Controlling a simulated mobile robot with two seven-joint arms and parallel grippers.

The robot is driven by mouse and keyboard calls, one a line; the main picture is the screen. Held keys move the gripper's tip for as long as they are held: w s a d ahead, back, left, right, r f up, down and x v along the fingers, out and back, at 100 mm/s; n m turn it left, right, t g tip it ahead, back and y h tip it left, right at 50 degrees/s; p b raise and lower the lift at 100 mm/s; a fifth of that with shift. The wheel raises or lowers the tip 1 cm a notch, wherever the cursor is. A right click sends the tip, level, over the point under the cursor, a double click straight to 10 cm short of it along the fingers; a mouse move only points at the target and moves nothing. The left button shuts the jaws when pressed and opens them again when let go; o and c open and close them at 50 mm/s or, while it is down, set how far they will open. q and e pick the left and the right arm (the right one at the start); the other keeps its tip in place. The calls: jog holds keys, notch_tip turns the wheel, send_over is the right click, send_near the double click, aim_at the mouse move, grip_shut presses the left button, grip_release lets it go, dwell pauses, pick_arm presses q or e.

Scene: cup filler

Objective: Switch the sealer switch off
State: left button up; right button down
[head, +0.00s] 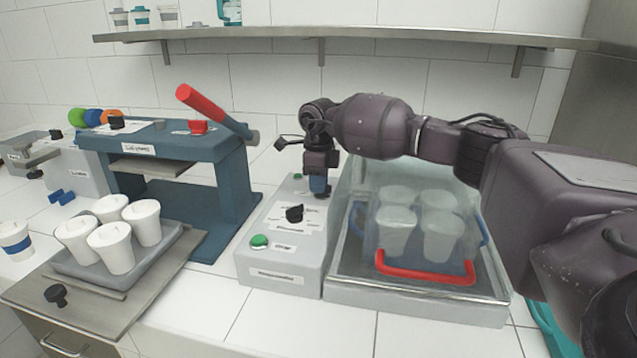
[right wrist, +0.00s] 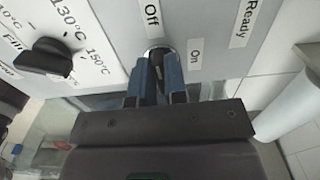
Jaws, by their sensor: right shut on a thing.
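The sealer's grey control box (head: 311,272) stands left of the clear-lidded sealing bay (head: 350,285). My right gripper (head: 318,187) reaches down onto the back right of its top. In the right wrist view, its two blue fingers (right wrist: 157,90) are shut on the black sealer switch (right wrist: 157,60). My left gripper is not in view.
A black temperature dial (right wrist: 48,57) is beside the switch; a green button (head: 259,241) is at the box's front. Several cups stand under the clear lid, with a red handle (head: 425,277) in front. A blue press (head: 195,150) and a tray of white cups (head: 85,275) are left.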

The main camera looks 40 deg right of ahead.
jog(key=c, duration=1.2)
grip_release()
jog(key=shift+o, duration=0.2)
jog(key=shift+r, duration=0.1)
jog(key=shift+r, duration=0.2)
notch_tip(320, 180, up, 10)
jog(key=p, duration=0.1)
jog(key=shift+r, duration=0.15)
